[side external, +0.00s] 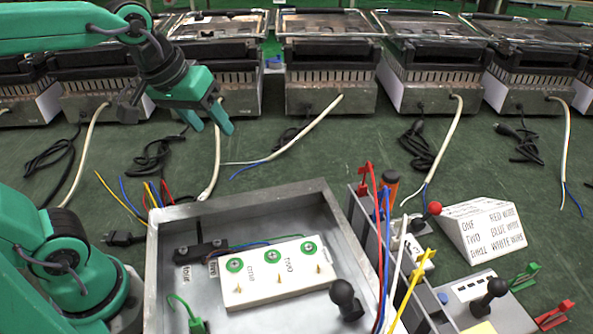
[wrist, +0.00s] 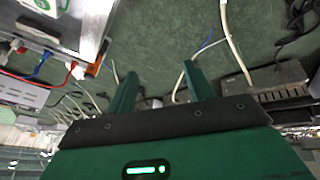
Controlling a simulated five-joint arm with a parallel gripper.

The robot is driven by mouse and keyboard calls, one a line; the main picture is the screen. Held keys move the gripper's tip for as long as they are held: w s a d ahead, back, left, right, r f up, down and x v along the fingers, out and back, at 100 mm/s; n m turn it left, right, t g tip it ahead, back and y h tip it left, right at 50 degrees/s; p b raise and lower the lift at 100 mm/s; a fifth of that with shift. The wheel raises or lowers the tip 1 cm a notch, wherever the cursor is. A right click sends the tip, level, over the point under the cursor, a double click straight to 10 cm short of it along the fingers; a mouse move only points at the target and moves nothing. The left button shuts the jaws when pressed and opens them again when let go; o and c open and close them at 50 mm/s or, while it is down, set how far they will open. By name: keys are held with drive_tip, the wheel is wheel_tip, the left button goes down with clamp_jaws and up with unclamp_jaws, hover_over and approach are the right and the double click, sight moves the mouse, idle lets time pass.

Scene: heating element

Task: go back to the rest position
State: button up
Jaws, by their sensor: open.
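My gripper (side external: 211,126) is green and hangs in the air at the upper left of the side view, behind the grey metal tray (side external: 153,262) and in front of the row of grills. Its two fingers are apart with nothing between them. The tray holds a white block (side external: 278,288) with three green-ringed terminals. The tray's corner shows at the upper left of the wrist view (wrist: 92,25).
Several grills (side external: 330,75) with loose cables line the back. Right of the tray stand a rack with coloured wires (side external: 385,240), a white sign (side external: 483,228) and a grey box with a black knob (side external: 490,298).

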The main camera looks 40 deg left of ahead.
drive_tip(key=s+a+f+m, duration=0.2)
drive_tip(key=s+f+m, duration=0.1)
drive_tip(key=s, duration=0.3)
drive_tip(key=shift+s+a+f+m+t+y, duration=0.2)
drive_tip(key=shift+a+f+m+t+y, duration=0.1)
drive_tip(key=shift+a, duration=0.1)
